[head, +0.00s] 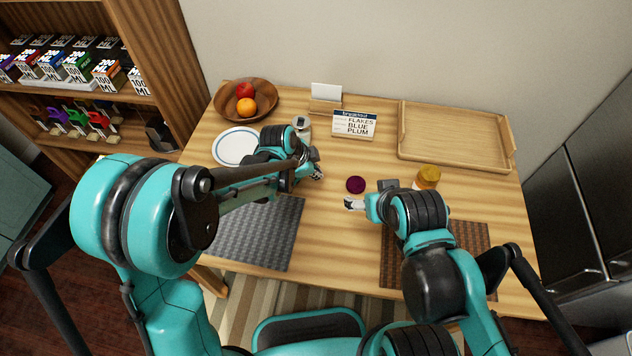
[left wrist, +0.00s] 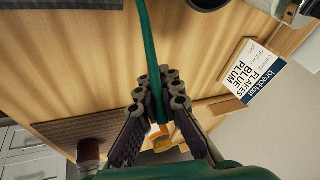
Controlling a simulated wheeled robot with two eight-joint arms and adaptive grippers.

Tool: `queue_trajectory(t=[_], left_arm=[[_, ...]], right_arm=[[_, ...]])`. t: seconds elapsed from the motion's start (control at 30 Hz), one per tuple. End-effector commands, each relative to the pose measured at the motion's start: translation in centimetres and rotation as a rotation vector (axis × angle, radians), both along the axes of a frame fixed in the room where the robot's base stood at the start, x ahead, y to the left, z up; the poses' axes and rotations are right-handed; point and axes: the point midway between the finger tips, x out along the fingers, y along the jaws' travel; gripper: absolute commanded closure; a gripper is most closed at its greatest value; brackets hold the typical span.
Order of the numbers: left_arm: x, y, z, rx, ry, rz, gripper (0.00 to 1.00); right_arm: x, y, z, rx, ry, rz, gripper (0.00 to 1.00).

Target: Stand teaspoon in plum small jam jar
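A round dark purple top (head: 355,185), which looks like the plum jam jar, shows in the middle of the table. A dark reddish jar (left wrist: 88,150) shows at the lower left of the left wrist view. My left gripper (head: 318,173) is to the left of the purple top and apart from it. In the left wrist view its fingers (left wrist: 160,95) are closed around a slim dark green strip (left wrist: 147,45), which seems to be the teaspoon. The spoon is hard to make out in the head view. My right gripper (head: 354,203) is just in front of the purple top; its fingers are unclear.
An amber jar (head: 428,177) stands right of my right gripper. A breakfast sign (head: 354,124) reads FLAKES, BLUE, PLUM. A wooden tray (head: 455,140) lies at the back right. A fruit bowl (head: 228,104), a plate (head: 219,150) and a grey-topped container (head: 302,122) are at the left.

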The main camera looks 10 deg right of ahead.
Motion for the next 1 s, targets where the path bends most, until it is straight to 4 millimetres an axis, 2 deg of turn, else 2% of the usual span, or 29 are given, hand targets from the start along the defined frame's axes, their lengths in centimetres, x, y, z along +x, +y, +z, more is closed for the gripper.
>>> queue_trajectory(t=[0.27,0.67,0.7,0.77,1.0], left_arm=[[0.0,0.0,-3.8,0.000,0.000,0.000,1.00],[0.0,0.0,-4.3,0.000,0.000,0.001,1.00],[0.0,0.0,-4.2,0.000,0.000,0.001,0.88],[0.0,0.0,-4.2,0.000,0.000,0.001,0.74],[0.0,0.0,-4.2,0.000,0.000,0.001,0.74]], right_arm=[[0.0,0.0,-2.0,0.000,0.000,0.000,0.24],[0.0,0.0,-2.2,0.000,0.000,0.000,0.24],[0.0,0.0,-2.2,0.000,0.000,0.000,0.24],[0.0,0.0,-2.1,0.000,0.000,0.000,0.24],[0.0,0.0,-2.1,0.000,0.000,0.000,0.24]])
